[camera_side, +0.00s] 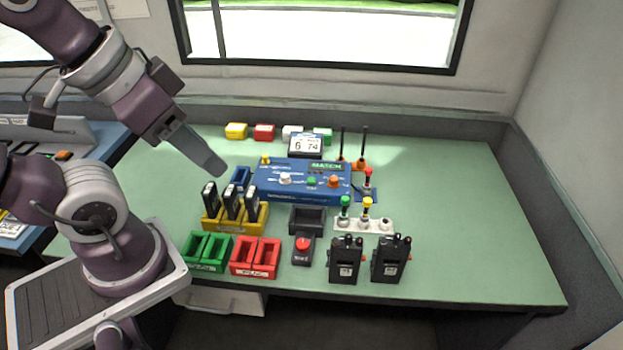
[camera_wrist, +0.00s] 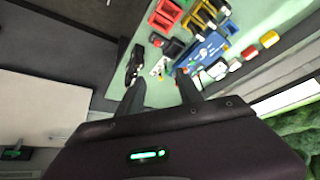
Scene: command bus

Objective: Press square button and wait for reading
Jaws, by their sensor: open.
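The blue console (camera_side: 300,192) stands near the middle of the green table, with a green display reading "MATCH" (camera_side: 326,167). Its face carries a white knob (camera_side: 285,178), a green button (camera_side: 311,181) and an orange button (camera_side: 333,181); I cannot tell for sure which is square. A separate black box (camera_side: 303,258) with a red button (camera_side: 303,244) stands in front. My gripper (camera_side: 214,164) hangs above the table, left of the console and apart from it. In the wrist view its two fingers (camera_wrist: 161,90) are spread and empty, and the console (camera_wrist: 210,48) lies beyond them.
A yellow rack (camera_side: 235,218) holds several black modules left of the console. Green bins (camera_side: 207,250) and red bins (camera_side: 255,257) stand at the front. Two black radios (camera_side: 346,260) stand front right. A "6 74" display (camera_side: 306,145) stands behind. The table's right side (camera_side: 465,210) is clear.

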